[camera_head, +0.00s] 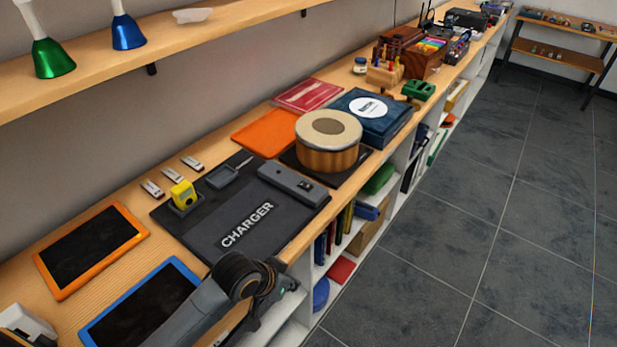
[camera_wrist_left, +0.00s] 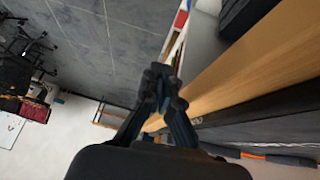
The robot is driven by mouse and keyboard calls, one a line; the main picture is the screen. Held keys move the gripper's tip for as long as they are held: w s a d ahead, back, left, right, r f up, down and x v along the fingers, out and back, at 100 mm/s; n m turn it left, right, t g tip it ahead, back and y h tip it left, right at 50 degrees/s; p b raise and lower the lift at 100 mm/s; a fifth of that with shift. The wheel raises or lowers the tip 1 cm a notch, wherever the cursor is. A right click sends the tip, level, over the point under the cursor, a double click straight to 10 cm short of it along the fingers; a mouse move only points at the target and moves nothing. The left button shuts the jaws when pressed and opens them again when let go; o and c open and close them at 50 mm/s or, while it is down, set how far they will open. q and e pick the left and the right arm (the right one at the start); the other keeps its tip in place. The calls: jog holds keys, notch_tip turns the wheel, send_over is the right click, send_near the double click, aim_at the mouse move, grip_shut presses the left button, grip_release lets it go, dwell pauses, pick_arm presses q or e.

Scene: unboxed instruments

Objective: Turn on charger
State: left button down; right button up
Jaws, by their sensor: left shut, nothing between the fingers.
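The charger is a dark grey box with a switch on its top (camera_head: 293,184). My left gripper (camera_head: 268,282) is at the table's front edge, below the mat and apart from the charger. In the left wrist view its fingers (camera_wrist_left: 160,86) are together and empty, with floor and the shelf edge beyond. My right gripper is not in view.
An orange-framed tablet (camera_head: 88,247) and a blue-framed one (camera_head: 146,305) lie at the left. A round wooden drum (camera_head: 328,140) stands behind the charger. An upper shelf (camera_head: 105,72) with bells overhangs the wall side. The floor (camera_head: 455,220) at the right is clear.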

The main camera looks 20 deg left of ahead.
pick_arm(q)
jog(key=shift+m+t+h, duration=0.3)
jog(key=shift+t+h, duration=0.1)
jog(key=shift+t, duration=0.1)
jog(key=w+r, duration=0.2)
jog(key=w, duration=0.1)
jog(key=w+a+r, duration=0.1)
jog(key=w+r, duration=0.2)
jog(key=w, duration=0.1)
jog(key=w+r, duration=0.3)
jog(key=shift+w+a+r, duration=0.1)
jog(key=shift+w+a, duration=0.15)
jog(key=shift+a, duration=0.1)
jog(key=w+a+r, duration=0.3)
jog(key=w+r, duration=0.1)
jog(key=r, duration=0.2)
jog(key=w+a+r+n+t, duration=0.1)
jog(key=w+a+r, duration=0.2)
jog(key=r, duration=0.2)
jog(key=shift+w+a+r, duration=0.35)
jog(key=shift+w+f, duration=0.1)
